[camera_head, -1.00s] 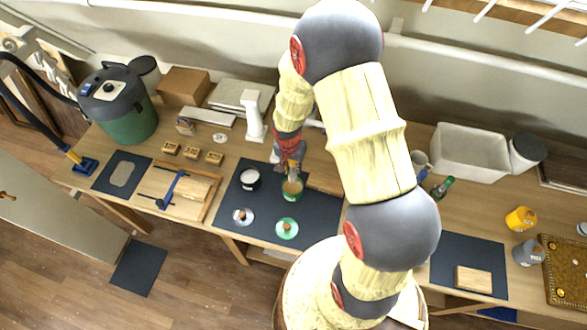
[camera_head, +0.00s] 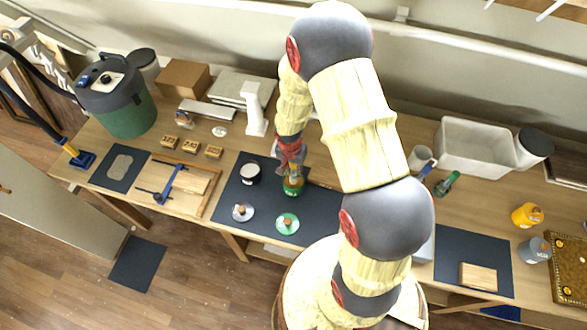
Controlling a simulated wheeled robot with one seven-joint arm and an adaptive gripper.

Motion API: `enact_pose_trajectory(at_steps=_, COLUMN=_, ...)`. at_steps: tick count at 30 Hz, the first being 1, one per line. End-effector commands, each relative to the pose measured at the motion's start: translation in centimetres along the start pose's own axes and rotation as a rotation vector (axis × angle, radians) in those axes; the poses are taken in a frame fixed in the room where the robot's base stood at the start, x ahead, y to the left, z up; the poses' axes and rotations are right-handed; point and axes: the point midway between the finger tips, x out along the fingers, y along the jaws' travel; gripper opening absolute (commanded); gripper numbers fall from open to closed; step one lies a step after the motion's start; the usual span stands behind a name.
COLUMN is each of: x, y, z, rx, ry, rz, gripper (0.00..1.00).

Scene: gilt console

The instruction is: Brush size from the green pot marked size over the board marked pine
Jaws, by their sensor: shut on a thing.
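The green pot (camera_head: 293,188) stands open on the dark mat (camera_head: 322,205) in the middle of the bench. My gripper (camera_head: 291,168) points down just over its mouth. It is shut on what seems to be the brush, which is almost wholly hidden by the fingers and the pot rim. A small pale wood board (camera_head: 478,277) lies on another dark mat (camera_head: 455,246) at the right. Another pale board (camera_head: 190,180) lies at the left with a blue-handled clamp (camera_head: 170,186) across it. I cannot read which board is marked pine.
A dark pot with white contents (camera_head: 250,174) stands left of the green pot. A grey lid (camera_head: 242,212) and a green lid (camera_head: 288,223) lie in front. A mug (camera_head: 419,158), green bottle (camera_head: 447,183) and white bin (camera_head: 474,148) stand right, beyond my arm.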

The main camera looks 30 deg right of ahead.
Motion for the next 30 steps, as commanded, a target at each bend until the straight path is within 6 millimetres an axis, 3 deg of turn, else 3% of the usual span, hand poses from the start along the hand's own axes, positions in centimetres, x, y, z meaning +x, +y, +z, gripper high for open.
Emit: enact_pose_trajectory(at_steps=30, x=0.51, y=-0.01, z=0.05, rx=0.000, ry=0.000, rz=0.000, gripper=0.00)
